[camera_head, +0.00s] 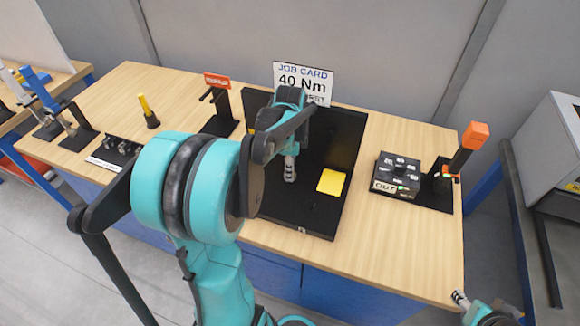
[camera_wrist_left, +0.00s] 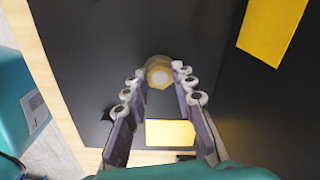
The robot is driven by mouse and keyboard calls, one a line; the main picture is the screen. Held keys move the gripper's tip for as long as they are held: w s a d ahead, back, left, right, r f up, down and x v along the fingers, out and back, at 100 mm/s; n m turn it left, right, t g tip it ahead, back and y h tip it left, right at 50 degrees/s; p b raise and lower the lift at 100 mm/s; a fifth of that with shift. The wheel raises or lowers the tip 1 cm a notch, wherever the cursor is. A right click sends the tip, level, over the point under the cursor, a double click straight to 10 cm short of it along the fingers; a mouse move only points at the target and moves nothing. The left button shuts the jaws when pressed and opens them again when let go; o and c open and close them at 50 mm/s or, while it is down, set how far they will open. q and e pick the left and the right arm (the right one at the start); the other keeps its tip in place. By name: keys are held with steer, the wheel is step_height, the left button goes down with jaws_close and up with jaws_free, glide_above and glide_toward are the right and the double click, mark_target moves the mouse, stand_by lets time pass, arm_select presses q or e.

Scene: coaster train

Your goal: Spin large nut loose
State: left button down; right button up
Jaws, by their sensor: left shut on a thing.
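The large nut (camera_wrist_left: 159,73) is a brass-coloured hexagon with a pale round centre, seen end-on in the left wrist view. My left gripper (camera_wrist_left: 158,76) has its two fingers on either side of it and is shut on it. In the head view my left gripper (camera_head: 290,170) points down over the black board (camera_head: 325,205), and its fingers hide the nut there. Part of my right gripper (camera_head: 460,298) shows at the bottom right, beyond the table's front edge; its jaw state is unclear.
A yellow card (camera_head: 331,182) lies on the board right of my left gripper. A job card sign (camera_head: 303,82) reading 40 Nm stands behind. A dark OUT box (camera_head: 398,173) and an orange-topped tool (camera_head: 474,136) stand at the right. Bare wood lies in front.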

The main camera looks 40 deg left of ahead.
arm_select(q)
steer(key=n+p, duration=0.2)
steer(key=n, duration=0.4)
steer(key=shift+n, duration=0.3)
steer(key=n+p, duration=0.1)
steer(key=n, duration=0.9)
steer(key=shift+p, duration=0.35)
steer(key=n, duration=0.3)
steer(key=shift+n, duration=0.3)
steer(key=n+p, duration=0.1)
steer(key=n, duration=0.5)
steer(key=shift+s, duration=0.1)
steer(key=shift+n, duration=0.4)
steer(key=c, duration=1.2)
jaws_free()
